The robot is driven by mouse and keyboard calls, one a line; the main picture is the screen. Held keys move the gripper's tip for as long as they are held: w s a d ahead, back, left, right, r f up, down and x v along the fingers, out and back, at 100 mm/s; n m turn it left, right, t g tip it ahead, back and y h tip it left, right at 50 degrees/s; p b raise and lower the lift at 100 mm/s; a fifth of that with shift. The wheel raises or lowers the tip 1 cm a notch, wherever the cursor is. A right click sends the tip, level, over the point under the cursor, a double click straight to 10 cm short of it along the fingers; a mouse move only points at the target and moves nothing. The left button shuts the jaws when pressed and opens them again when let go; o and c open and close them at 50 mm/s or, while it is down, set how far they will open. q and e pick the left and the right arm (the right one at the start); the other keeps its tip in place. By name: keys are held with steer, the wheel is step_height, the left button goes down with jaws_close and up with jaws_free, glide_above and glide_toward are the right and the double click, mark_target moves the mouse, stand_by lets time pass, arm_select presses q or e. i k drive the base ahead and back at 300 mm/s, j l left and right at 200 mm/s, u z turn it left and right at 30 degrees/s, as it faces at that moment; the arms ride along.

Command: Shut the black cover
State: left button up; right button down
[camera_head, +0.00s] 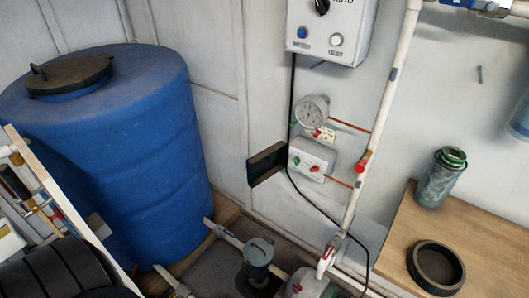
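A dark, nearly black rectangular cover (267,164) stands out from the left side of a small pale control box (311,158) on the wall. It looks swung open, leaving the box face with its red and green controls exposed. The hinge itself is too small to make out. A round black lid (68,75) with a handle lies on top of the blue barrel (130,140); it appears seated. Neither of my grippers shows in the head view.
A larger grey control box (331,48) and a round gauge (312,111) are above the small box. Pipes (372,140) run to its right. A wooden shelf (395,235) at right holds a jar (441,178) and black ring (435,267). A pump (258,262) is below.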

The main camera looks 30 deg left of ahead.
mark_target(260, 166)
steer(key=u, duration=0.7)
steer(key=i+j+z, duration=0.1)
steer(key=i+j, duration=0.25)
steer(key=j, duration=0.15)
